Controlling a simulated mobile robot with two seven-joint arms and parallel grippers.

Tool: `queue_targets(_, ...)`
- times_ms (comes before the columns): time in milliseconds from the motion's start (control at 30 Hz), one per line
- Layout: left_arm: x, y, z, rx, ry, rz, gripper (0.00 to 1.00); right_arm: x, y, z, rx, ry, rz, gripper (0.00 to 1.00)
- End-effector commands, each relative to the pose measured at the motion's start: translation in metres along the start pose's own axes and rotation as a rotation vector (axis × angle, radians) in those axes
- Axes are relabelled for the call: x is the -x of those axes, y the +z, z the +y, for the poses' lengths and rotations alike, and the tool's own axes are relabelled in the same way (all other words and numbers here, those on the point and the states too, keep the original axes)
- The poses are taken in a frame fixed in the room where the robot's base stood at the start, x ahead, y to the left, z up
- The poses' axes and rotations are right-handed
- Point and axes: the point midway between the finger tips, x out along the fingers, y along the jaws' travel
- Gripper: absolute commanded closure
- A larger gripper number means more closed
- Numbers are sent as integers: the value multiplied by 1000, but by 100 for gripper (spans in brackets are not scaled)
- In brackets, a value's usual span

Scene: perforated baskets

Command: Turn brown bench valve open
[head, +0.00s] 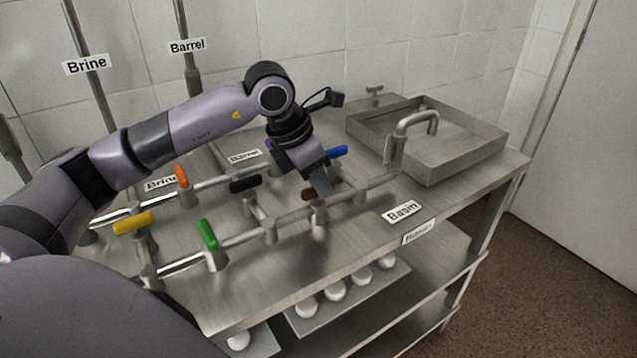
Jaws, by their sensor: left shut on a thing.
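The brown bench valve handle (309,194) sits on the front pipe run of the steel bench, towards its right part. My left gripper (320,190) reaches down onto this handle and is shut on it. The gripper hides part of the handle, so its exact angle is hard to tell. The valve body (319,212) shows just below the jaws. My right gripper is not in view.
Other valve handles stand close by: blue (338,152), black (245,184), orange (182,177), green (208,235) and yellow (133,223). A steel basin (470,158) with a spout (415,118) stands at the right. The bench front (350,250) is clear.

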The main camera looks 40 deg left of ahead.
Motion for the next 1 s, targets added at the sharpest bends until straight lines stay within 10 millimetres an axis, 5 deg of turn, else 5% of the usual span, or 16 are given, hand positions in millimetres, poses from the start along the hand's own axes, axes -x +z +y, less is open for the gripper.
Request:
queue_targets(867, 0, -1, 0, 145, 60, 6, 100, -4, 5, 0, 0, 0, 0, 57)
queue_targets(900, 0, -1, 0, 145, 59, 6, 72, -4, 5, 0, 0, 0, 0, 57)
queue_targets(967, 0, -1, 0, 145, 59, 5, 56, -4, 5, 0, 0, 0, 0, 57)
queue_targets(1000, 0, -1, 0, 145, 59, 5, 56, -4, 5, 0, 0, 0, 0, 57)
